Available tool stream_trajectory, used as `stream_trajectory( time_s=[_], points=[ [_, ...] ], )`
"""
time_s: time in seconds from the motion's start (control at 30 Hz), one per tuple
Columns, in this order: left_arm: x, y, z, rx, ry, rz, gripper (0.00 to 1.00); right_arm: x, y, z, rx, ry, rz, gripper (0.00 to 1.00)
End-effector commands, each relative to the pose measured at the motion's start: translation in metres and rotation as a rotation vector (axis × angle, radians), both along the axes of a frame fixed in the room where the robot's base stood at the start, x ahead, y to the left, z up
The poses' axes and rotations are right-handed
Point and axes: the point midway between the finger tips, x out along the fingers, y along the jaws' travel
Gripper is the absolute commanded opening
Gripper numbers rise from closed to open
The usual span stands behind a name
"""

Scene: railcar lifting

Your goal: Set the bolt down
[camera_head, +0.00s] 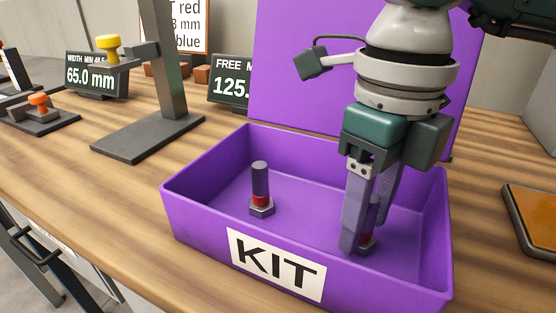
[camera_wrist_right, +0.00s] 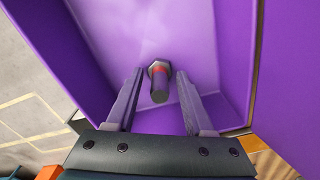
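My right gripper (camera_head: 366,232) reaches down into the right part of the purple KIT box (camera_head: 210,205). A dark bolt with a red band (camera_head: 369,242) stands head-down on the box floor there, partly hidden by the near finger. In the right wrist view this bolt (camera_wrist_right: 159,84) stands between the two fingers, with a visible gap on each side, so the gripper is open around it. A second, similar bolt (camera_head: 261,185) stands head-down in the left part of the box. My left gripper is not in view.
The raised purple lid (camera_head: 300,85) stands behind the box. Left of it are a grey stand (camera_head: 165,110), a 65.0 mm display (camera_head: 95,76) and a second display (camera_head: 230,90). An orange-topped tray (camera_head: 535,215) lies at right. The box floor between the bolts is clear.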

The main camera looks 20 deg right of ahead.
Motion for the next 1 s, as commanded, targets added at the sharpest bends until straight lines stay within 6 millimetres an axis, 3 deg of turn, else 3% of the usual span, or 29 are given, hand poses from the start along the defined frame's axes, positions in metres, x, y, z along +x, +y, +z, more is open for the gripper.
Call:
stream_trajectory(
  time_s=[0.33, 0.73, 1.0],
  points=[
    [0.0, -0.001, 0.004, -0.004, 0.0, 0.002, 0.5, 0.001, 0.0, 0.01, 0.0, -0.003, 0.0, 0.53],
    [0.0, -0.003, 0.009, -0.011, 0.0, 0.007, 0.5, 0.002, 0.0, 0.095, 0.001, -0.007, 0.001, 0.53],
    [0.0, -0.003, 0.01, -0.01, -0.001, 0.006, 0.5, 0.0, 0.0, 0.123, 0.0, -0.001, 0.0, 0.53]
  ],
)
